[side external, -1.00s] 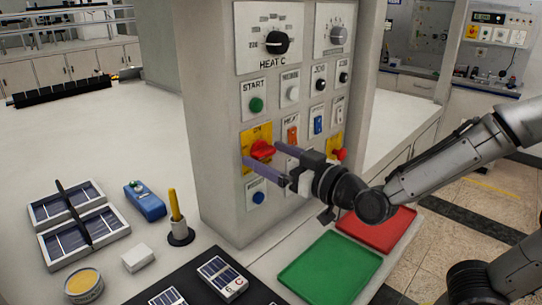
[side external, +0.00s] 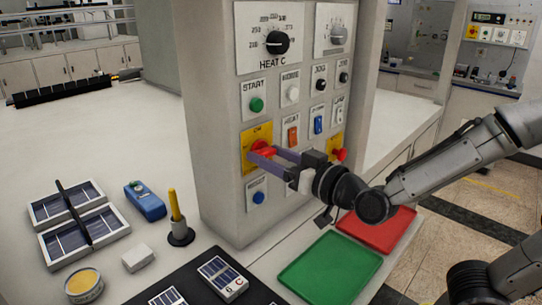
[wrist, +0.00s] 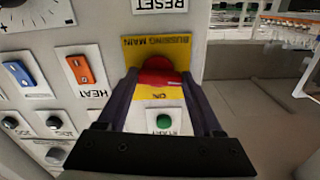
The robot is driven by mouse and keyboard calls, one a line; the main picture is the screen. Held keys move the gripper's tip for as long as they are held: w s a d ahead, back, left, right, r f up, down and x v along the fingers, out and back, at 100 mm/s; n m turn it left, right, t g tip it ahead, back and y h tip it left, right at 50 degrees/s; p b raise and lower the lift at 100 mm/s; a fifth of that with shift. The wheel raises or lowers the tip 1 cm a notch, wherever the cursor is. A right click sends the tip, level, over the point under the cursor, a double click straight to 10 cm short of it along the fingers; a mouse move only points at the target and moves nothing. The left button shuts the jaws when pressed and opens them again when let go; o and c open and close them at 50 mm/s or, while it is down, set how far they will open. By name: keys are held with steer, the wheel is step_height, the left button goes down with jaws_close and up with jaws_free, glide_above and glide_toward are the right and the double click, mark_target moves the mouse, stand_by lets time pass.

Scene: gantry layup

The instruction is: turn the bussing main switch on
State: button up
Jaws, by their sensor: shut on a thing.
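The bussing main switch is a red rotary knob (side external: 264,147) on a yellow plate (side external: 249,137) low on the grey panel's front. An ON label shows at the plate's upper edge in the side view. The wrist view shows the red knob (wrist: 160,77) and the yellow plate (wrist: 158,50) upside down, with BUSSING MAIN at one edge and ON at the other. My gripper (side external: 262,155) is shut on the knob, a dark finger on each side of it. The fingers hide part of the knob, so its exact angle is hard to tell.
Close around the plate are a green START button (side external: 256,104), an orange HEAT rocker (side external: 292,135) and a blue button (side external: 258,197) below. A red stop knob (side external: 339,155) sits at right. Green (side external: 330,268) and red (side external: 380,232) trays lie below the arm.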

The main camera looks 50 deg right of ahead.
steer(key=m, duration=0.4)
steer(key=shift+r, duration=0.1)
steer(key=m, duration=0.8)
steer(key=shift+d, duration=0.1)
steer(key=shift+m, duration=2.1)
steer(key=o, duration=1.4)
steer(key=shift+c, duration=0.2)
steer(key=shift+s, duration=0.1)
